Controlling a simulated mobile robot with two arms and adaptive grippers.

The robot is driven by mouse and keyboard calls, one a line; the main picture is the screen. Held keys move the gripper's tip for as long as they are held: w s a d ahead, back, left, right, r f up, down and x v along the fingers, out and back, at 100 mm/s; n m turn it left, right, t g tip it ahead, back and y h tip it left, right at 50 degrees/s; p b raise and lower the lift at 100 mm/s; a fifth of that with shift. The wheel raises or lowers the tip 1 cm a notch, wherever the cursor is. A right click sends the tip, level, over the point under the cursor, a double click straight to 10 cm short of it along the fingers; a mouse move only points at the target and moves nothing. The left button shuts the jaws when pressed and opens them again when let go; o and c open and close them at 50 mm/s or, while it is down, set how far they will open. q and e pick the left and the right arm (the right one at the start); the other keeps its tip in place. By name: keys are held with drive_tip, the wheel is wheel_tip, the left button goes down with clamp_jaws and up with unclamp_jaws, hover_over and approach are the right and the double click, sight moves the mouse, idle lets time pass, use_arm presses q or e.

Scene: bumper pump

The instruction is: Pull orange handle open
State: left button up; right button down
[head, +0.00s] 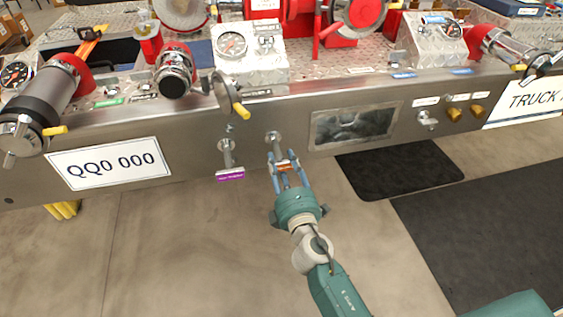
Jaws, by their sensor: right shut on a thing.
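The orange handle (286,168) hangs on the front face of the metal bumper, at the lower end of a short metal lever (274,145). My right gripper (285,167) is around the orange handle and shut on it, with a finger on each side. The fingers partly cover the handle and its lever. My left gripper is not in the head view.
A purple-labelled handle (230,174) hangs just left of the orange one. The metal bumper (180,125) carries a plate reading QQ0 000 (108,164), a dark window panel (352,126) and yellow knobs (477,111). Dark mats (400,168) lie on the floor at right; the floor below is clear.

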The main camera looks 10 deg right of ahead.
drive_tip(key=c, duration=1.2)
unclamp_jaws()
drive_tip(key=shift+s+f, duration=0.2)
drive_tip(key=shift+o, duration=0.4)
drive_tip(key=shift+r, duration=0.1)
drive_tip(key=s, duration=1.2)
